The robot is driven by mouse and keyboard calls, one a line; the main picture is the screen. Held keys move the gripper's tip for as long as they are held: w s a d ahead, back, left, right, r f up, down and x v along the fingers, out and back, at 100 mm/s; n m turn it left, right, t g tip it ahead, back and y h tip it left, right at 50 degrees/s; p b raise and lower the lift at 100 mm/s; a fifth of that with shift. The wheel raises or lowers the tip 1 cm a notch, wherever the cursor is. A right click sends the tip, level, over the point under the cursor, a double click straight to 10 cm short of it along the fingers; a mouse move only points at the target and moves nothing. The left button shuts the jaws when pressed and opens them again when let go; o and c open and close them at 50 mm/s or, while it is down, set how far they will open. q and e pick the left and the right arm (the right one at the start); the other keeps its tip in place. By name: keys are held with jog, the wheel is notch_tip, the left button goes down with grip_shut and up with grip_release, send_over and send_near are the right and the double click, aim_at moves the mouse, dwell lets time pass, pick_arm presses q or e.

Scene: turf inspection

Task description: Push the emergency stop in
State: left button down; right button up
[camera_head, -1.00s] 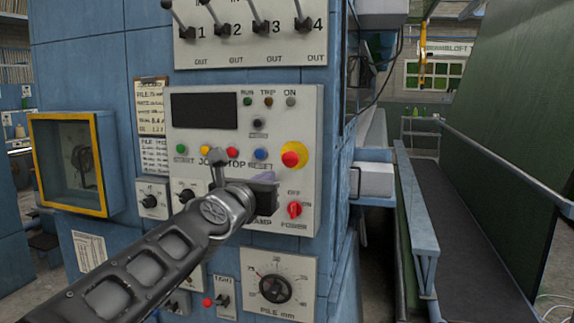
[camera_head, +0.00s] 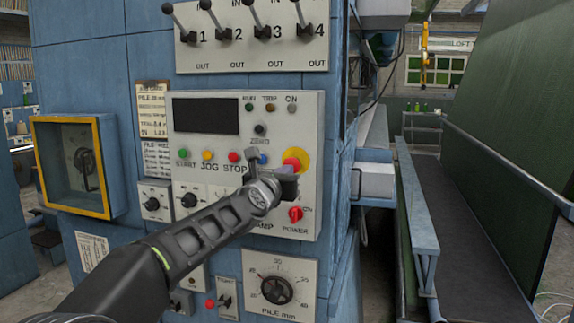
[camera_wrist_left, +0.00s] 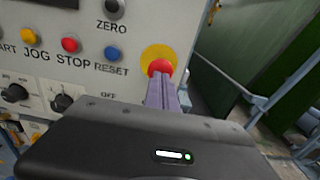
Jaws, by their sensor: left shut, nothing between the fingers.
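The emergency stop is a red mushroom button (camera_head: 292,164) on a yellow round plate (camera_head: 303,157), at the right of the grey control panel. My left gripper (camera_head: 288,172) is shut and empty, its fingertips right at the lower part of the button in the head view. In the left wrist view the shut fingers (camera_wrist_left: 161,93) point at the red button (camera_wrist_left: 160,67) and cover its lower edge. I cannot tell whether they touch it. How far the button is in cannot be told. My right gripper is not in view.
The panel also bears a red STOP button (camera_head: 234,157), a blue RESET button (camera_wrist_left: 113,54) and a red POWER knob (camera_head: 295,214) below the emergency stop. Levers (camera_head: 302,22) stand out above. A railed walkway (camera_head: 465,220) runs at the right.

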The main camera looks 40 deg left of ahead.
pick_arm(q)
jog(key=shift+w+a, duration=0.25)
jog(key=shift+w, duration=0.4)
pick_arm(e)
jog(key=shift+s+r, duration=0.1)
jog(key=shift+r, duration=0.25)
